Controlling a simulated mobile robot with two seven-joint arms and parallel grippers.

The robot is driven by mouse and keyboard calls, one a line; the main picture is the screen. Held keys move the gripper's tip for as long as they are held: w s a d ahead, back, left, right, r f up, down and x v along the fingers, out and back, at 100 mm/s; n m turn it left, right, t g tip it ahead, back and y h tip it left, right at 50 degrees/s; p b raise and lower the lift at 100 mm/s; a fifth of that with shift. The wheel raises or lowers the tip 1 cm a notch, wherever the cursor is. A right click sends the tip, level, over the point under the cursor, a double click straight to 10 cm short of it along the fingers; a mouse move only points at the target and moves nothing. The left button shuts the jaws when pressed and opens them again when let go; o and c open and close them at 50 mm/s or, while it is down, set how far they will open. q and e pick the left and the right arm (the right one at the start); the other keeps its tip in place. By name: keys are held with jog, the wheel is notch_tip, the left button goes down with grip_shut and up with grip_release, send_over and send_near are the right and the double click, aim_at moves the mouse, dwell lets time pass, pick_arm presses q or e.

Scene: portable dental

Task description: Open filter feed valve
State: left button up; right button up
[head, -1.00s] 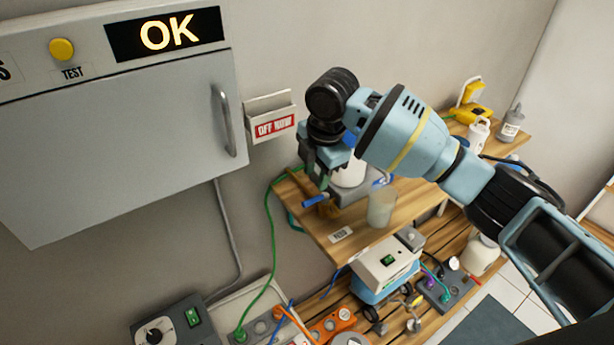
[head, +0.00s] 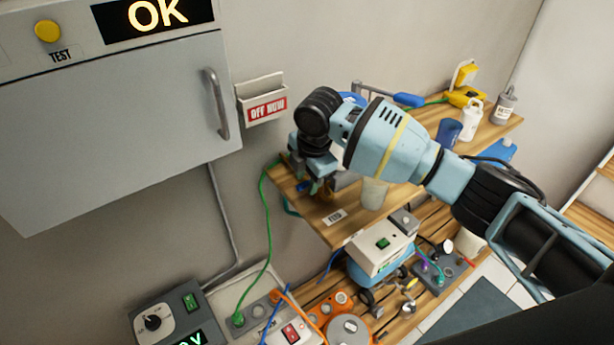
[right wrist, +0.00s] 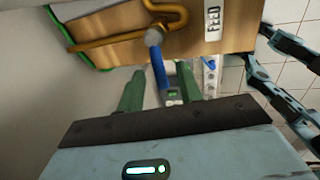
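The valve has a blue lever (right wrist: 158,68) with a grey knob-like end, beside a bent brass pipe (right wrist: 115,38) at the wooden shelf. My right gripper (right wrist: 158,95) points at the lever. Its two green fingers are apart, with the lever between them and a visible gap on the right side. In the head view my right gripper (head: 312,186) is over the shelf's left end. A bit of the blue lever (head: 302,186) shows at its left; most of the valve is hidden behind the gripper. My left gripper is not in view.
A grey cabinet (head: 110,130) and a sign holder (head: 262,102) are on the wall at left. A translucent cup (head: 374,193) stands on the shelf (head: 345,228) close to the gripper. A green cord (head: 268,230) hangs at the shelf's left edge. Devices crowd the lower bench.

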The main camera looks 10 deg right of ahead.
jog(key=shift+c, duration=0.7)
grip_shut()
